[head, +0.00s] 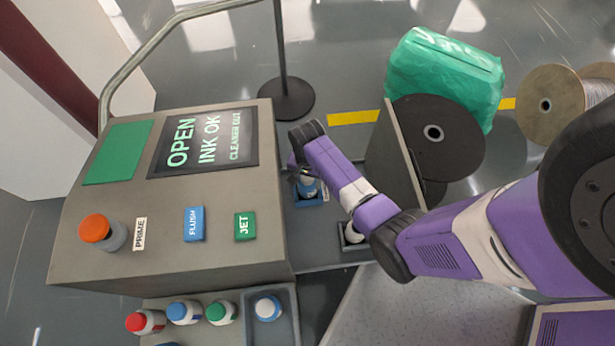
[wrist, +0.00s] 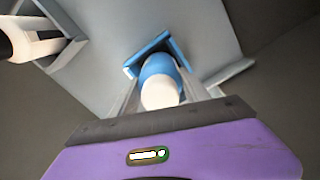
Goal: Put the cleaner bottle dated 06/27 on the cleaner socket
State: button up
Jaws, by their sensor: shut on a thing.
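My gripper (head: 301,174) is shut on a bottle with a blue body and white cap, seen end-on in the wrist view (wrist: 160,82). The fingers stand on both sides of it. The bottle is at the blue square-rimmed socket (wrist: 174,42), which also shows in the head view (head: 313,199). Its far end overlaps the rim; I cannot tell whether it is seated or just above. No date is legible. In the head view, a similar blue bottle with a white cap (head: 268,308) stands in a grey tray (head: 288,325). The machine's screen (head: 205,142) reads "OPEN", "INK OK", "CLEANER OUT".
A second socket with a black-and-white bottle (wrist: 18,42) lies beside the blue one. Red-capped (head: 140,322), blue-capped (head: 180,312) and green-capped (head: 217,312) bottles stand by the tray. An upright panel (head: 396,165) and a dark reel (head: 440,135) are right of the sockets.

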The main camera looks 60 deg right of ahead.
jog(key=o, duration=1.6)
jog(key=shift+f, duration=0.1)
notch_tip(320, 180, up, 12)
jog(key=p, duration=0.4)
jog(key=shift+r, duration=0.2)
jog(key=s+a+r+n+t+h, duration=0.2)
jog(key=s+a+n+t, duration=0.6)
jog(key=a, duration=0.5)
jog(key=s+a+r+n+t, duration=0.2)
jog(key=s+r, duration=0.1)
jog(key=r, duration=0.6)
jog(key=s+a+r+n+t+y, duration=0.1)
jog(key=s+r, duration=0.3)
jog(key=r, duration=0.5)
jog(key=s+a+r+n+t+y, duration=0.1)
jog(key=s+a+r+n+t, duration=0.1)
jog(key=r, duration=0.7)
jog(key=shift+s+a+n+t, duration=0.4)
jog(key=shift+s+n+t, duration=0.35)
jog(key=shift+n+t, duration=0.2)
